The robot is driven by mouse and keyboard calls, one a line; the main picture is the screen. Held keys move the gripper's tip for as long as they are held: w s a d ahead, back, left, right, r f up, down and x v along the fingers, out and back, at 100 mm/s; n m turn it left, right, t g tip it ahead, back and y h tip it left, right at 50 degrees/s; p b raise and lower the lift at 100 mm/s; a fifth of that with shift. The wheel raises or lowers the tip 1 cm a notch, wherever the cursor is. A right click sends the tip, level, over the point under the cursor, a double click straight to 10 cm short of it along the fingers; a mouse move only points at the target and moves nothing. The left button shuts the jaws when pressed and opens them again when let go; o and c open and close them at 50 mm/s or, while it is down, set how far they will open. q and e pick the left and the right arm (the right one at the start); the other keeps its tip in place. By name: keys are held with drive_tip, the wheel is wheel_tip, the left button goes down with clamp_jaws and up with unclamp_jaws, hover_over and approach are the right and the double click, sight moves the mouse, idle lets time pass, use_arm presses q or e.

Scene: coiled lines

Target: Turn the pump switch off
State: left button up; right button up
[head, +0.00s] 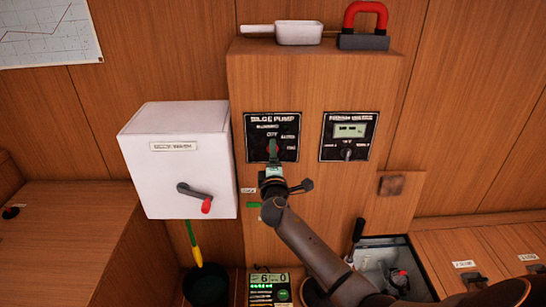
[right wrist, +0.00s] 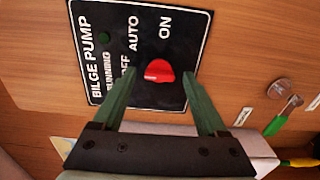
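The black BILGE PUMP panel (head: 289,126) is on the wooden cabinet front. It also shows in the right wrist view (right wrist: 112,22), turned on its side, with the labels RUNNING, OFF, AUTO and ON. Its switch is a red knob (right wrist: 159,71) below the AUTO and ON labels in that view; its exact setting I cannot tell. My right gripper (head: 273,155) is in front of the panel's lower part. In the right wrist view its two green fingers (right wrist: 158,78) are apart, one on each side of the knob; contact is not clear. My left gripper is not in view.
A second panel (head: 329,151) with a display and knob is to the right. A white box (head: 165,180) with a red-tipped lever (head: 206,204) juts out at left. A white scoop (head: 299,33) and a red-handled block (head: 362,42) are on the cabinet top.

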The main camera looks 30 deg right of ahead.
drive_tip(key=b+v, duration=0.1)
drive_tip(key=v, duration=1.1)
drive_tip(key=shift+s+a, duration=0.15)
drive_tip(key=shift+s, duration=0.05)
drive_tip(key=shift+f, duration=0.1)
drive_tip(key=s+a+f+m+g+y, duration=0.1)
drive_tip(key=s+a+f+g+y, duration=0.2)
drive_tip(key=f, duration=0.6)
drive_tip(key=s+a+f+m+y, duration=0.2)
drive_tip(key=s+a+f+y, duration=0.3)
drive_tip(key=f, duration=0.4)
drive_tip(key=s+a+f+m+g+y, duration=0.1)
drive_tip(key=s+a+f+m, duration=0.2)
drive_tip(key=s+f, duration=0.2)
drive_tip(key=s+a+f+m+g+y, duration=0.2)
drive_tip(key=s+a+f+m, duration=0.2)
drive_tip(key=s, duration=0.7)
drive_tip(key=shift+a+f+y, duration=0.2)
drive_tip(key=shift+f+y, duration=0.1)
drive_tip(key=shift+f, duration=0.25)
